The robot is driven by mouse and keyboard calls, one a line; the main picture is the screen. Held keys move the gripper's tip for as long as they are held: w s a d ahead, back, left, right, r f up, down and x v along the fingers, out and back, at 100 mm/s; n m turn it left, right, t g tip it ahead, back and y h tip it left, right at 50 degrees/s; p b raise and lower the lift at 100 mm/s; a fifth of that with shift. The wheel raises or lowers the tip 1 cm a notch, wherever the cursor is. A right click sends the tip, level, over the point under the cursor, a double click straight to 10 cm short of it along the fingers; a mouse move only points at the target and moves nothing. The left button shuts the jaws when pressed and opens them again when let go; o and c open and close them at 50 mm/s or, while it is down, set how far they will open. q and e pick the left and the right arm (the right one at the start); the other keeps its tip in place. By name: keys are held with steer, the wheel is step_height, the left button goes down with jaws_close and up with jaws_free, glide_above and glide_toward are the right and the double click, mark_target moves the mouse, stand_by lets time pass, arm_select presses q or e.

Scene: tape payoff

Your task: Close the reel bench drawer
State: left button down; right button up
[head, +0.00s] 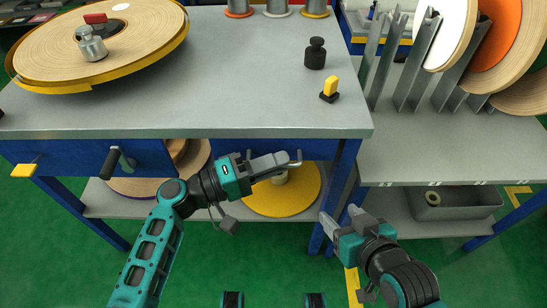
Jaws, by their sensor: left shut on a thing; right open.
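The reel bench has a grey top (220,105) and blue drawer fronts under its front edge. The left drawer front (70,157) carries a black handle (119,160). A second blue drawer front (228,147) is partly hidden behind my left gripper. My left gripper (283,164) reaches to this second front and is shut on what looks like its handle, which the fingers mostly hide. How far this drawer stands out cannot be told. My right gripper (341,216) is open and empty, low in front of the bench's right leg (345,185).
A large tape reel (45,55) with a weight (91,43) lies on the bench top. A black weight (315,53) and a yellow-black block (329,89) stand at the right. A lower shelf holds a yellow reel (293,198). A rack bench (450,150) adjoins at the right.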

arm_select(q)
steer(key=c, duration=1.2)
jaws_free()
steer(key=shift+w, duration=0.25)
steer(key=shift+a, duration=0.1)
steer(key=r+v, duration=0.1)
steer(key=v, duration=1.2)
steer(key=shift+s+f+p, duration=0.15)
steer(key=shift+f+p, duration=0.3)
arm_select(e)
steer(key=shift+s+d, duration=0.15)
steer(key=shift+s, duration=0.15)
steer(key=shift+f, duration=0.1)
